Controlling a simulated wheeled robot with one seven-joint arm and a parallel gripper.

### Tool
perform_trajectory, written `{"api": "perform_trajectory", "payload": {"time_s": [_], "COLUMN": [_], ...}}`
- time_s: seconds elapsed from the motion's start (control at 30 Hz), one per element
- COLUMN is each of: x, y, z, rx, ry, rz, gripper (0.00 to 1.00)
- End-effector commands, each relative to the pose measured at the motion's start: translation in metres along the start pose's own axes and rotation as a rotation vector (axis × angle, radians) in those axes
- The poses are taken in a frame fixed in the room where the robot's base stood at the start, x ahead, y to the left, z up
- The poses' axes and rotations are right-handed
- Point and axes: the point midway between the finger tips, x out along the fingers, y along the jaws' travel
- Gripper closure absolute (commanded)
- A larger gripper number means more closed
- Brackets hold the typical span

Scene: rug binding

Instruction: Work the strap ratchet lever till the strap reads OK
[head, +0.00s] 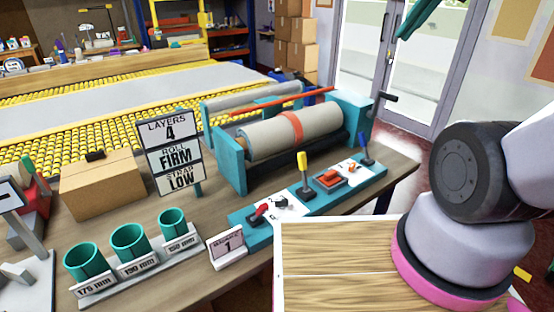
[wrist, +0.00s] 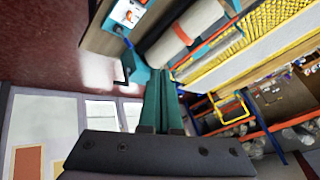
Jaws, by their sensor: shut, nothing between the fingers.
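The sign (head: 171,152) reads LAYERS 4, ROLL FIRM, STRAP LOW. An orange strap (head: 291,130) runs round the grey roll (head: 265,137) in the teal machine; the roll also shows tilted in the wrist view (wrist: 190,30). The teal control strip (head: 240,223) in front carries a red-handled lever (head: 260,211), an upright yellow-topped lever (head: 303,160), a red rocker (head: 330,179) and a blue lever (head: 366,149). I cannot tell which is the ratchet lever. My gripper (head: 408,30) is shut and empty, high at the upper right, apart from all levers. Its teal fingers (wrist: 163,85) lie together in the wrist view.
A black crank (head: 386,96) sticks out at the machine's right end. Teal cups (head: 128,241), a cardboard box (head: 103,184) and a small number sign (head: 228,247) stand on the bench. My arm fills the right side. Glass doors (head: 385,60) are behind.

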Motion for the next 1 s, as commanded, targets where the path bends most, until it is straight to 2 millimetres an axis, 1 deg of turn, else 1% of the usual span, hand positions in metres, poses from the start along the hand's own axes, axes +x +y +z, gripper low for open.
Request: {"api": "perform_trajectory", "payload": {"time_s": [0.17, 0.27, 0.43, 0.67, 1.0], "x": [0.021, 0.04, 0.075, 0.124, 0.2], "y": [-0.002, -0.003, -0.004, -0.002, 0.006], "z": [-0.005, -0.009, -0.014, -0.016, -0.009], "rx": [-0.023, -0.046, -0.08, -0.113, -0.127], "ry": [-0.09, -0.168, -0.309, -0.5, -0.764], "rz": [0.027, 0.042, 0.047, 0.013, -0.127], "gripper": [1.0, 1.0, 1.0, 1.0, 1.0]}}
